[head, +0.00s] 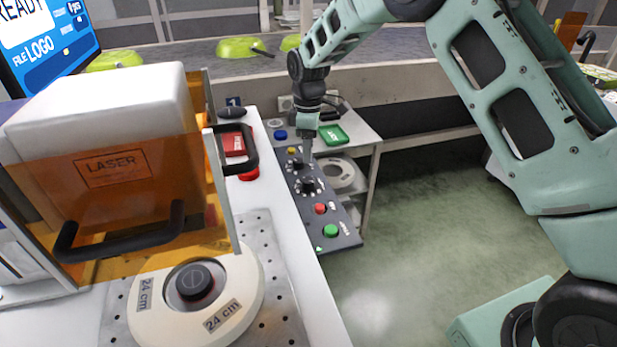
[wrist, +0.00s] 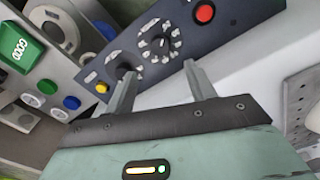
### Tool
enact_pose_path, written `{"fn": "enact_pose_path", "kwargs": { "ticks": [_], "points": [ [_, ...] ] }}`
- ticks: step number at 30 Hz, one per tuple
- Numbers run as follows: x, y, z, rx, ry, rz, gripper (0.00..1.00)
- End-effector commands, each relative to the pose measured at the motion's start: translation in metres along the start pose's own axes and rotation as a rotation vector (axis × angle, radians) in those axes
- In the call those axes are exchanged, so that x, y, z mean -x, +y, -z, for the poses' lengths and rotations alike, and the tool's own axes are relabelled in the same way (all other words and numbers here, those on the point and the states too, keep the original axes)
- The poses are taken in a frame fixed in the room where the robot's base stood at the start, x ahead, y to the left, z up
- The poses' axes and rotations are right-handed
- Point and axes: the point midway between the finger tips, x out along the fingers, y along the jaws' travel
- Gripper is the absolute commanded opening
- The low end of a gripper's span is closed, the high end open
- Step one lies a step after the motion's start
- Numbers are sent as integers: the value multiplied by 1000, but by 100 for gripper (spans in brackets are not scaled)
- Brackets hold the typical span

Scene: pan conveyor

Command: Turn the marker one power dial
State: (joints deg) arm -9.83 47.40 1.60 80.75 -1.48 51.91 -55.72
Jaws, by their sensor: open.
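A dark sloped control panel (head: 345,238) is fixed along the edge of the white bench. It carries two black dials with white scale marks: a larger-scaled one (wrist: 160,43) and a smaller one (wrist: 124,70). Their labels are too small to read, so I cannot tell which is the power dial. My gripper (head: 307,153) points down over the far part of the panel. In the wrist view my gripper (wrist: 160,70) is open and empty. Its left finger overlaps the smaller dial in the picture; contact cannot be told. The larger-scaled dial shows beyond the fingertips, between them.
The panel also has a red button (head: 320,208), a green button (head: 331,230) and a yellow button (wrist: 102,87). The orange laser enclosure (head: 110,170) and a round 24 cm fixture (head: 240,290) are at left. A low shelf (head: 367,140) stands behind; open floor lies right.

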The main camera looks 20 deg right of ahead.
Motion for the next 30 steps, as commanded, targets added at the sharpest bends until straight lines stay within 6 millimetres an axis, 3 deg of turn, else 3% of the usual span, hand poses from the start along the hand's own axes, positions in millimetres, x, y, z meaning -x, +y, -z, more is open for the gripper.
{"fn": "enact_pose_path", "kwargs": {
  "ticks": [9,15,28,30],
  "points": [
    [-66,0,0,0,-1,2,55],
    [-91,0,0,-1,0,1,55],
    [-100,0,0,-1,2,-1,55],
    [-100,0,0,-1,1,-1,35]
  ]
}}
